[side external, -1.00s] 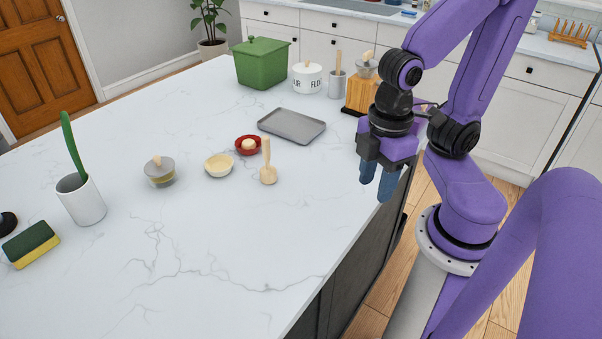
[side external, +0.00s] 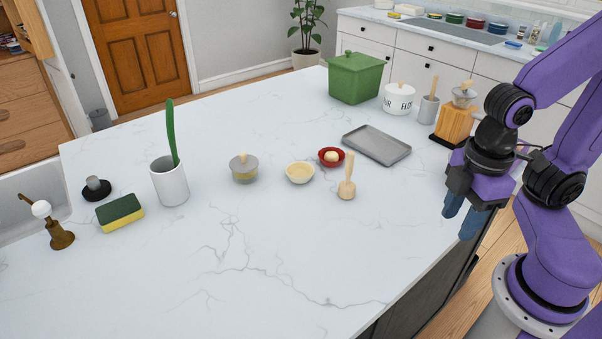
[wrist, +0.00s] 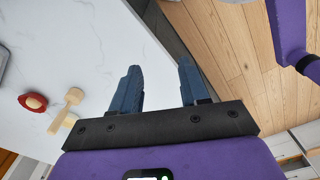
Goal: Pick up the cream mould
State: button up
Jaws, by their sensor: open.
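The cream mould (side external: 300,173) is a small, shallow, cream-coloured round dish on the white marble counter, left of a wooden pestle and just in front of a red bowl in the side view. In the wrist view a cream patch (wrist: 70,121) shows beside the pestle, mostly cut off by my gripper body; I take it to be the mould. My gripper (side external: 462,214) is open, with blue fingers pointing down by the counter's right edge, well to the right of the mould. In the wrist view the space between the fingertips (wrist: 159,68) is empty.
The pestle (side external: 347,190) and red bowl (side external: 331,160) stand close to the mould. The front counter is clear.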

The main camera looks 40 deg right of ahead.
dwell(0.3)
jog(key=o, duration=1)
jog(key=w+a+f+n+t+h, duration=0.1)
jog(key=w+a+f+n+h, duration=0.1)
jog(key=w+a, duration=0.4)
jog(key=w+a+f+n+t+h, duration=0.1)
jog(key=w+a+n+h, duration=0.3)
jog(key=w, duration=1.2)
jog(key=w+a+f+n+t+h, duration=0.2)
jog(key=w+a+n+h, duration=0.1)
jog(key=w+a+h, duration=0.4)
jog(key=shift+w+a+f, duration=0.1)
jog(key=shift+w+a, duration=0.25)
jog(key=shift+w, duration=0.3)
jog(key=shift+w+a+f, duration=0.15)
jog(key=shift+w+a, duration=0.25)
jog(key=shift+w, duration=0.3)
jog(key=shift+w+a+f, duration=0.1)
jog(key=shift+w+a, duration=0.25)
jog(key=shift+w, duration=0.3)
jog(key=shift+w+d+f, duration=0.1)
jog(key=shift+w, duration=0.05)
send_near(306, 167)
jog(key=shift+x, duration=2.65)
